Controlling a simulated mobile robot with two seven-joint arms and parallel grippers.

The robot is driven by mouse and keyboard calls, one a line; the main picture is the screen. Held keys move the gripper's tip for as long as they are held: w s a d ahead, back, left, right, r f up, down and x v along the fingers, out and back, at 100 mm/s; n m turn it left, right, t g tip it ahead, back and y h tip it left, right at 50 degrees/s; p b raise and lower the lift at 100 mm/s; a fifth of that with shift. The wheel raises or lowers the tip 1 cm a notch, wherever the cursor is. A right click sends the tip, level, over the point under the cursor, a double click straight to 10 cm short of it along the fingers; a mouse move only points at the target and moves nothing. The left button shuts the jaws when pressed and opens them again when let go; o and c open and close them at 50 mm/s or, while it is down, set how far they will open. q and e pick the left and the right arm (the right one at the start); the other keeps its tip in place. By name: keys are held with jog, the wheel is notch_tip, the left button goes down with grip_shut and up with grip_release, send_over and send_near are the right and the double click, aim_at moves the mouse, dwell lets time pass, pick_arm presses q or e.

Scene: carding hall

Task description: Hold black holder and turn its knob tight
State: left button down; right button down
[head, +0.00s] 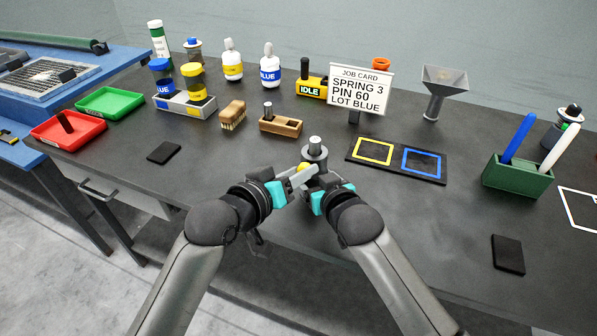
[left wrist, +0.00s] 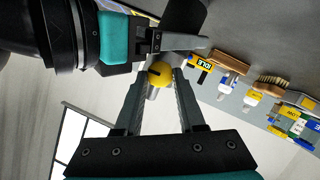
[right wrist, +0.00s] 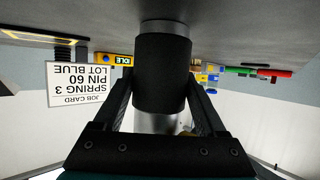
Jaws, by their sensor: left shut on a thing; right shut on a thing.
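The black holder (head: 314,158) stands upright at the front middle of the bench, with a metal pin (head: 315,143) at its top. My right gripper (head: 322,178) is shut on the holder; in the right wrist view the holder's dark cylinder (right wrist: 163,72) fills the space between the fingers. The yellow knob (head: 303,167) is on the holder's left side. My left gripper (head: 299,176) is shut on the knob, which also shows between its fingertips in the left wrist view (left wrist: 160,73). The holder's lower part is hidden by my grippers in the head view.
A job card (head: 360,88) stands behind to the right. A wooden block (head: 281,126) and brush (head: 232,115) lie behind to the left. A black mat (head: 397,161) with yellow and blue squares and a green box (head: 517,177) are at right. The front left bench is mostly clear.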

pick_arm(q)
jog(key=c, duration=0.5)
grip_release()
jog(key=v, duration=1.2)
pick_arm(e)
grip_release()
jog(key=shift+s, duration=0.15)
